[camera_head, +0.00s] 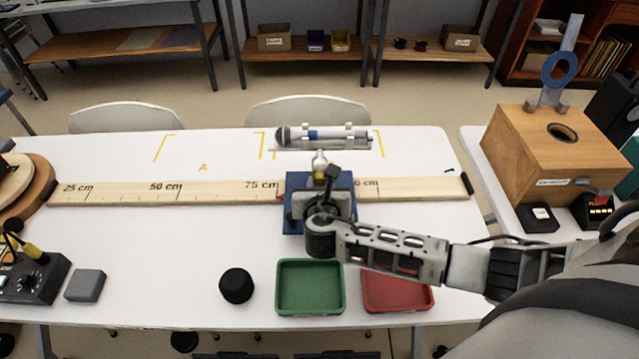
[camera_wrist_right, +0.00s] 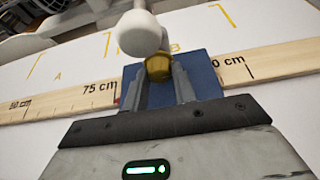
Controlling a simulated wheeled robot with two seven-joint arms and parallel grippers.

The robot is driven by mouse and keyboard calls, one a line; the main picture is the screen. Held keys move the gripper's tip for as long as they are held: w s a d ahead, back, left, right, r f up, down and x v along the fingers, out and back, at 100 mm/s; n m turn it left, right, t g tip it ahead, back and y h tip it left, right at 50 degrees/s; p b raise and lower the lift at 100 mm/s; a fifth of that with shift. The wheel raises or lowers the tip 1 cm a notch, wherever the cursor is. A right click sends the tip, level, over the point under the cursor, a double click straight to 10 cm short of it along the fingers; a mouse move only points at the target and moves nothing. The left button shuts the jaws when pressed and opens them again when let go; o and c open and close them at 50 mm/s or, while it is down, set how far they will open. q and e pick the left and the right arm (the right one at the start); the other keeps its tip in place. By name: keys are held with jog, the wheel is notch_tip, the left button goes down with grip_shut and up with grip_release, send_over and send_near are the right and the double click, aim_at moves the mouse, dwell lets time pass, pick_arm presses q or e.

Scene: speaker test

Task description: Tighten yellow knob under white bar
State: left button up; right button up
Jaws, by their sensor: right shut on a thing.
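The yellow knob (camera_wrist_right: 158,68) shows in the right wrist view, brass-coloured, directly under the rounded end of the white bar (camera_wrist_right: 142,34). My right gripper (camera_wrist_right: 161,84) is shut on the knob, with one finger on each side of it. A blue block (camera_wrist_right: 205,76) lies behind the fingers on the wooden ruler. In the head view my right gripper (camera_head: 319,182) is over the blue block (camera_head: 296,184), and its wrist hides most of the knob. The pale bar end (camera_head: 319,158) shows just beyond it. My left gripper is not in view.
The wooden ruler (camera_head: 210,191) runs across the white table. A microphone-like cylinder (camera_head: 325,135) lies behind. A green tray (camera_head: 310,309), a red tray (camera_head: 400,304) and a black round thing (camera_head: 236,286) are in front. A wooden box (camera_head: 520,160) stands right.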

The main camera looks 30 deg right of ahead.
jog(key=shift+s+d+f+m+t+y, duration=0.1)
jog(key=shift+m+t+y, duration=0.2)
jog(key=shift+m+y, duration=0.65)
jog(key=shift+m+t+y+b, duration=0.25)
jog(key=shift+m+t+b, duration=0.2)
jog(key=shift+m, duration=0.4)
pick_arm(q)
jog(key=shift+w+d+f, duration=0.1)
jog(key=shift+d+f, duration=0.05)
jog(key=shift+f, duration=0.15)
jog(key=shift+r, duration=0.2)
pick_arm(e)
jog(key=shift+m, duration=0.3)
jog(key=o, duration=0.9)
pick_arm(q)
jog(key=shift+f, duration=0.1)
pick_arm(e)
jog(key=shift+o, duration=0.5)
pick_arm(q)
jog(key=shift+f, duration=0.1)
pick_arm(e)
jog(key=shift+s, duration=0.15)
